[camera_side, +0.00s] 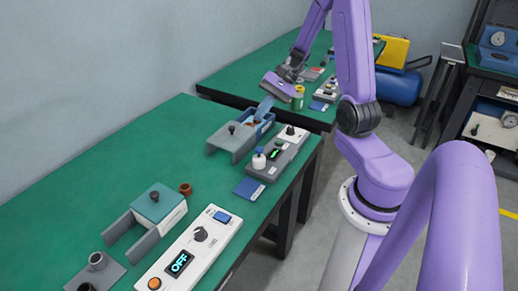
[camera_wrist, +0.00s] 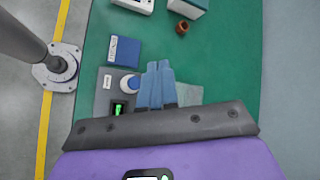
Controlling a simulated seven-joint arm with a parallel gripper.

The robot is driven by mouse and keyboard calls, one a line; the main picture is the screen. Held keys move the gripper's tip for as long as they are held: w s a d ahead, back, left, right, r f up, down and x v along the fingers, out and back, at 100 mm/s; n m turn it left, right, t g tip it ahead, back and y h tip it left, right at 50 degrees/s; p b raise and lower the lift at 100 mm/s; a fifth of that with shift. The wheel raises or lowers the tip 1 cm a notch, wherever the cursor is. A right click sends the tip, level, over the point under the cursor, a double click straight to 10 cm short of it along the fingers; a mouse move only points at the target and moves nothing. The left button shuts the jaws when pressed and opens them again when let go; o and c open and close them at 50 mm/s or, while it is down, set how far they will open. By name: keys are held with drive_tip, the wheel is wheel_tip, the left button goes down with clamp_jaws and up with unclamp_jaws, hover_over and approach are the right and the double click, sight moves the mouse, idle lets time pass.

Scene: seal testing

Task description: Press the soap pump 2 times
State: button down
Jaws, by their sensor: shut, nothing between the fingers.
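The soap pump (camera_side: 259,160) is a small white bottle with a dark blue top. It stands upright at the near end of a grey panel (camera_side: 270,174) in the side view. In the wrist view, its round white and blue top (camera_wrist: 130,83) is just left of my fingers, partly hidden. My gripper (camera_side: 261,113) has blue fingers and is above the bench, farther back than the pump in the side view. In the wrist view my gripper (camera_wrist: 159,66) has its two fingers side by side, shut and empty. I see no contact with the pump.
A brown ring (camera_side: 186,188) and a white control box (camera_side: 190,247) are nearer. Green bench (camera_side: 130,150) is clear at left.

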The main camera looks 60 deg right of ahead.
drive_tip(key=shift+f, duration=0.1)
approach(257, 150)
drive_tip(key=shift+w+a+f, duration=0.25)
drive_tip(key=shift+a+f, duration=0.15)
drive_tip(key=shift+a, duration=0.45)
drive_tip(key=shift+w+a+f, duration=0.25)
drive_tip(key=shift+a+f, duration=0.2)
drive_tip(key=shift+a, duration=0.4)
drive_tip(key=shift+w+a+f, duration=0.25)
drive_tip(key=shift+a+f, duration=0.15)
drive_tip(key=shift+a, duration=0.45)
drive_tip(key=shift+f, duration=0.4)
drive_tip(key=shift+f, duration=0.85)
idle(1.2)
drive_tip(key=shift+r, duration=1.3)
drive_tip(key=shift+r, duration=2.5)
